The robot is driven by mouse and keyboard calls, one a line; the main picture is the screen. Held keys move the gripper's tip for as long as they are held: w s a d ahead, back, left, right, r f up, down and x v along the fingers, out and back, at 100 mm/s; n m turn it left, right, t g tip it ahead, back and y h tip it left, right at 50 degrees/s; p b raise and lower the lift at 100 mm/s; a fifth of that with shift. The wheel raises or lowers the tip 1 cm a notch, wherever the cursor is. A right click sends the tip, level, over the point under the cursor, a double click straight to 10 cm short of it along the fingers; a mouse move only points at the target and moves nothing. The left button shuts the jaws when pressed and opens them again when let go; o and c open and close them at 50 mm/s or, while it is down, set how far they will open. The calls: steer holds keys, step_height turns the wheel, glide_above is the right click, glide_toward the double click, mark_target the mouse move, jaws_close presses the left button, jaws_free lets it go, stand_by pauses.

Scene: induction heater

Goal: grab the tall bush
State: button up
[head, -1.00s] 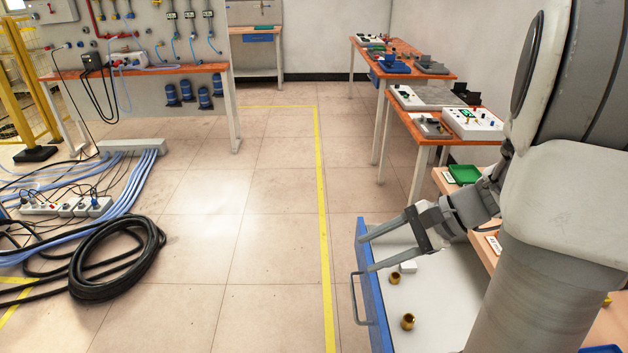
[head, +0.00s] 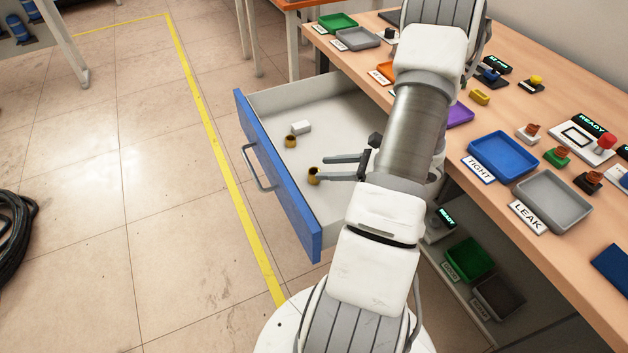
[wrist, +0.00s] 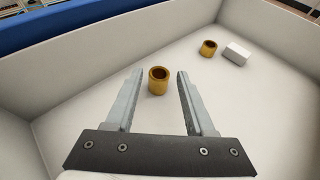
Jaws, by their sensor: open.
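Two brass-coloured hollow bushes stand upright in the open drawer. The nearer bush (head: 313,176), which looks the taller, also shows in the wrist view (wrist: 158,82). The smaller-looking bush (head: 290,141) is farther along the drawer and shows at the upper right of the wrist view (wrist: 208,48). My gripper (head: 326,168) is open over the drawer, its fingers pointing toward the taller bush. In the wrist view the bush appears between the fingertips (wrist: 160,74), with gaps on both sides. I cannot tell whether the tips are level with it.
A white block (head: 301,128) lies beside the smaller bush. The drawer (head: 272,172) has a blue front and pale walls around the gripper. The wooden bench (head: 535,95) with trays and buttons is to the right. Open floor (head: 150,180) lies to the left.

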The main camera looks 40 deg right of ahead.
mark_target(310, 171)
steer(key=shift+w+a+f, duration=0.25)
steer(key=shift+w+f, duration=0.1)
steer(key=shift+f, duration=0.15)
steer(key=shift+w+a+f, duration=0.2)
steer(key=shift+w+f, duration=0.15)
steer(key=shift+f, duration=0.1)
steer(key=shift+b+x, duration=0.95)
steer(key=shift+x, duration=1.95)
steer(key=shift+r, duration=0.15)
jaws_close()
